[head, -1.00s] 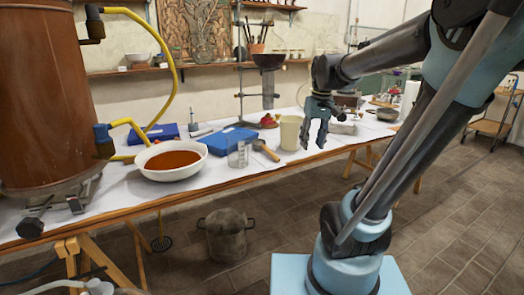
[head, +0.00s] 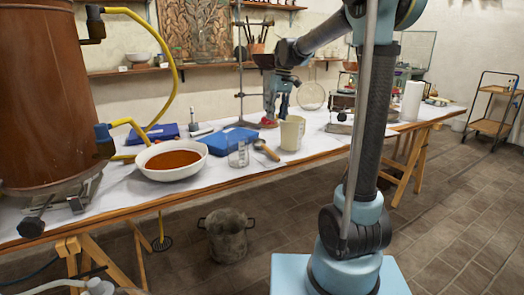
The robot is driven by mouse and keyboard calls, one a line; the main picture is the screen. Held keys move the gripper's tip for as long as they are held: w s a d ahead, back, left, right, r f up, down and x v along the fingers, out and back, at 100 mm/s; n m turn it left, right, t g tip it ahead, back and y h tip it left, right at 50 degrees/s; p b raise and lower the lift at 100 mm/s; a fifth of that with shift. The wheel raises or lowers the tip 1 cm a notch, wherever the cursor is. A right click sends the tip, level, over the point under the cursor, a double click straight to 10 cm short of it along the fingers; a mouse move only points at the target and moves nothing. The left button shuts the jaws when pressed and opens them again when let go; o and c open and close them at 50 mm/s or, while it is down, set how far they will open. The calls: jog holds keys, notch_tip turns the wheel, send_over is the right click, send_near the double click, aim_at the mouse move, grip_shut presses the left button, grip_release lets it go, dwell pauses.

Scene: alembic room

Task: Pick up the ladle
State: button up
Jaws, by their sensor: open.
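My gripper (head: 277,114) is open, with its fingers pointing down above the back half of the white-covered table (head: 215,180). It is close to a small red object (head: 267,122) in the picture; I cannot tell the gap between them. No object shows between its fingers. A wooden-handled tool (head: 267,151) lies near the table's front edge, between a clear measuring beaker (head: 238,154) and a cream-coloured jug (head: 291,133). It is too small to tell whether it is the ladle. No other clear ladle shows.
A white bowl of red-brown content (head: 172,160) stands left, beside a large brown vessel (head: 45,100) with yellow hoses. A blue case (head: 228,141) lies behind the beaker. A metal pot (head: 226,235) stands on the floor. A paper roll (head: 411,101) stands further right.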

aim_at(267, 151)
jog(key=f, duration=0.5)
jog(key=a+f, duration=0.1)
jog(key=f, duration=0.5)
jog(key=s+a+f, duration=0.1)
jog(key=f, duration=0.4)
jog(key=shift+a+f, duration=0.1)
jog(key=shift+f, duration=0.05)
grip_shut()
